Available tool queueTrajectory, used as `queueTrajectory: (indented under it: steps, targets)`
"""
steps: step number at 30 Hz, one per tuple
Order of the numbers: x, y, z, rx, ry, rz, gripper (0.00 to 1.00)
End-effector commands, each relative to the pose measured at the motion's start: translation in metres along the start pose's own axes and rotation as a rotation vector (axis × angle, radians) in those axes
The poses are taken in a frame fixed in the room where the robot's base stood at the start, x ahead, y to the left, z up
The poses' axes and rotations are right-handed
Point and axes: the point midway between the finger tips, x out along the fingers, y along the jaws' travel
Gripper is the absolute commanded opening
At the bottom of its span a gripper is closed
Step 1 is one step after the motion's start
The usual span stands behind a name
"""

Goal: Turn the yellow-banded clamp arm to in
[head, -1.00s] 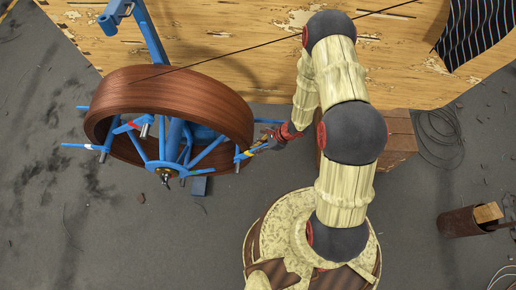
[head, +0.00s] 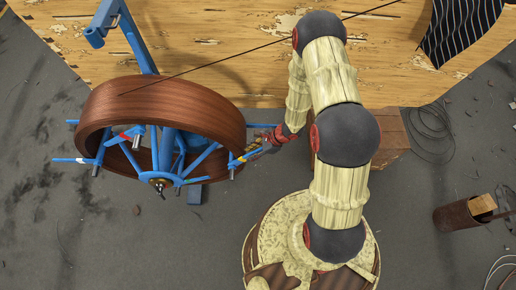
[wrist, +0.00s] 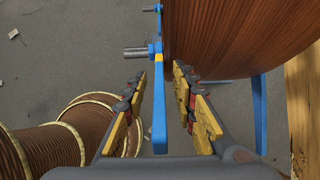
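The blue clamp arm with a yellow band (wrist: 159,90) runs lengthwise between my two fingers in the wrist view. A grey rod sticks out to the left near its yellow band. My gripper (wrist: 160,105) is open around the bar, with visible gaps on both sides. In the head view my gripper (head: 263,142) is small and partly hidden, at the right side of the reel. The yellow-banded arm (head: 240,158) shows just below the reel's right edge there. The brown coiled reel (head: 165,95) stands on a blue spoked frame, and its side also fills the wrist view's upper right (wrist: 235,35).
Other clamp arms have a red band (head: 125,135) and a white band (head: 82,160). A blue post (head: 137,40) rises behind the reel. A wooden crate (head: 392,135) stands behind my arm.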

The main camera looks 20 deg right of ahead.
Motion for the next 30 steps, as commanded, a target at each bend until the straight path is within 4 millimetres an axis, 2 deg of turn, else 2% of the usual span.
queueTrajectory:
  steps: [9,15,21,30]
  targets:
    - [-0.064,-0.002,0.000,0.000,0.000,-0.005,0.27]
    - [-0.095,-0.001,0.000,0.000,0.000,-0.003,0.27]
    - [-0.108,0.000,0.000,-0.001,0.001,-0.001,0.27]
    - [-0.109,0.000,0.000,-0.001,0.001,0.000,0.26]
